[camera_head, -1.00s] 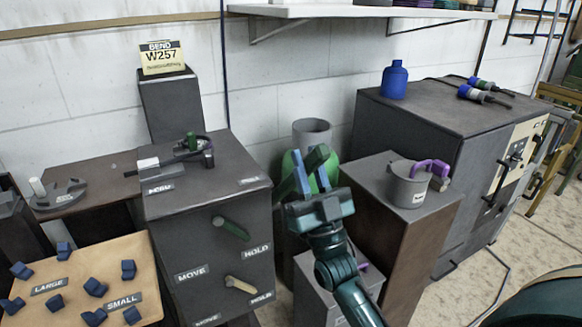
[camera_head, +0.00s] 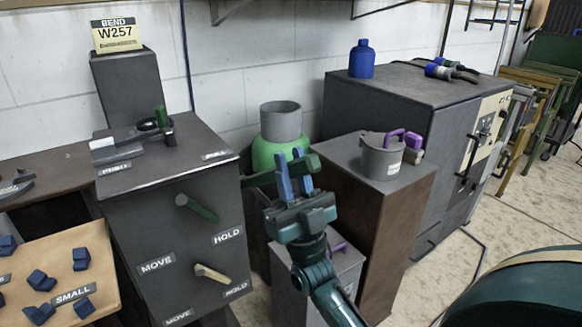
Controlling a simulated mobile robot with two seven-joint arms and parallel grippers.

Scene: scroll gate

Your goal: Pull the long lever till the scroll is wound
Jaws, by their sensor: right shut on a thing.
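A dark green bar, which looks like the long lever (camera_head: 262,179), runs slanting up to the right from beside the right side of the dark cabinet (camera_head: 140,232). My right gripper (camera_head: 294,180), with blue fingers pointing up, is shut on this bar. Its wrist comes up from below, and part of the bar is hidden behind the fingers. How the bar joins the cabinet is hard to tell. No scroll can be clearly made out. My left gripper is not in view.
The cabinet front has a green handle (camera_head: 197,208) and a tan handle (camera_head: 212,273). A green vessel with a grey collar (camera_head: 281,122) stands behind my gripper. A brown-sided stand with a grey pot (camera_head: 381,158) is close on the right. Open floor (camera_head: 520,217) lies farther right.

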